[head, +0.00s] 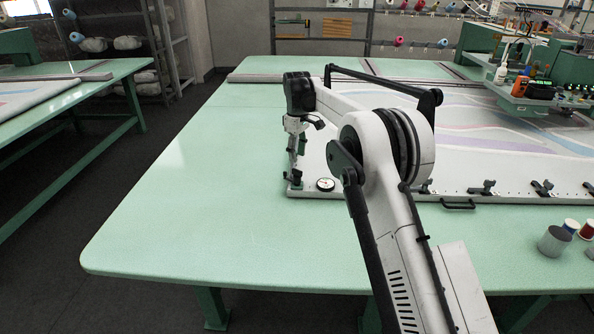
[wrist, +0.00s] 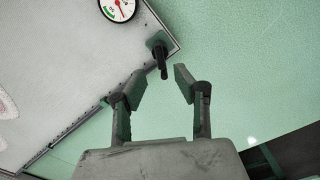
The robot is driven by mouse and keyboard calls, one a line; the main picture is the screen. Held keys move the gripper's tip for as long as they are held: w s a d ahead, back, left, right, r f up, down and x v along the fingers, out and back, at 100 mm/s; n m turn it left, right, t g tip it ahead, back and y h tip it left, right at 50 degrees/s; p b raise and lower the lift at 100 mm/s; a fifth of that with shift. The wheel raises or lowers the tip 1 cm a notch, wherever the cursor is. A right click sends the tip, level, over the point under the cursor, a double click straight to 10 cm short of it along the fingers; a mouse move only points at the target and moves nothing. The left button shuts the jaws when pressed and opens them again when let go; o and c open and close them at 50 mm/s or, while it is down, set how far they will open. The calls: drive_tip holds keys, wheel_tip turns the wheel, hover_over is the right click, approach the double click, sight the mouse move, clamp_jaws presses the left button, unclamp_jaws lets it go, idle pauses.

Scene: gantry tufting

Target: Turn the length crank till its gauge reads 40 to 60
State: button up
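The crank (wrist: 158,50) is a green mount with a dark handle at the frame's corner, also seen in the head view (head: 294,179). Beside it is a round white gauge (wrist: 118,8) with a red needle and a green band. The gauge shows small in the head view (head: 325,184), and I cannot read its value. My gripper (wrist: 158,84) is open and empty, its two fingers apart. In the wrist view the crank handle's end lies just beyond and between the fingertips; I cannot tell any contact. In the head view my gripper (head: 299,150) hangs above the crank.
The pale tufting frame (head: 390,190) lies on the green table (head: 190,210), with several dark clamps (head: 488,187) along its front edge. A grey cup (head: 554,241) and thread spools (head: 587,229) stand at the right. The table's left part is clear.

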sight(297, 170)
wheel_tip(297, 170, down, 7)
idle(0.3)
clamp_jaws()
